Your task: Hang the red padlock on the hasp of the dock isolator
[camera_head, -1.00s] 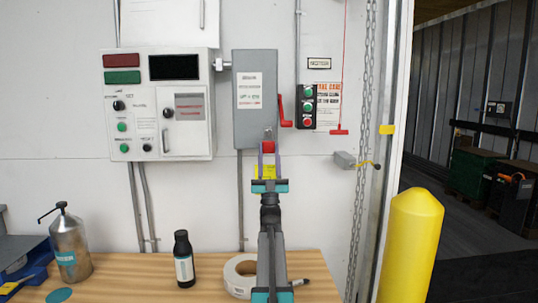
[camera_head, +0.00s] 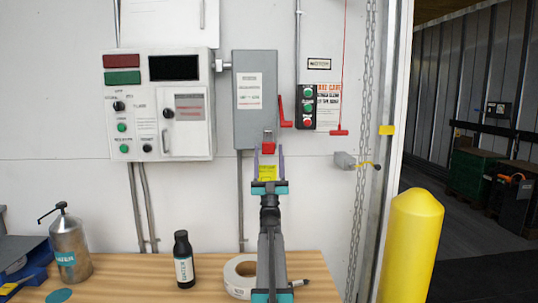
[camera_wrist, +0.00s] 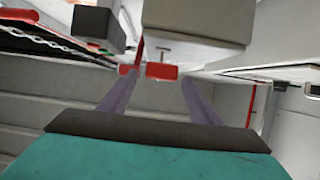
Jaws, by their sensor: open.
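The red padlock (camera_head: 268,147) is at the underside of the grey isolator box (camera_head: 255,90), where the hasp is, and appears to hang there. In the wrist view the padlock (camera_wrist: 162,71) shows below a small metal piece under the box (camera_wrist: 195,22). My gripper (camera_head: 269,155) is open just below the padlock, its two purple fingers spread apart. In the wrist view the fingers (camera_wrist: 158,82) point toward the padlock, with a gap on either side of it. How the shackle passes through the hasp is too small to tell.
The isolator's red handle (camera_head: 282,108) stands at the box's right side. A white control panel (camera_head: 190,140) is to the left and a button station (camera_head: 307,107) to the right. A bottle (camera_head: 184,260) and tape roll (camera_head: 240,275) stand on the bench.

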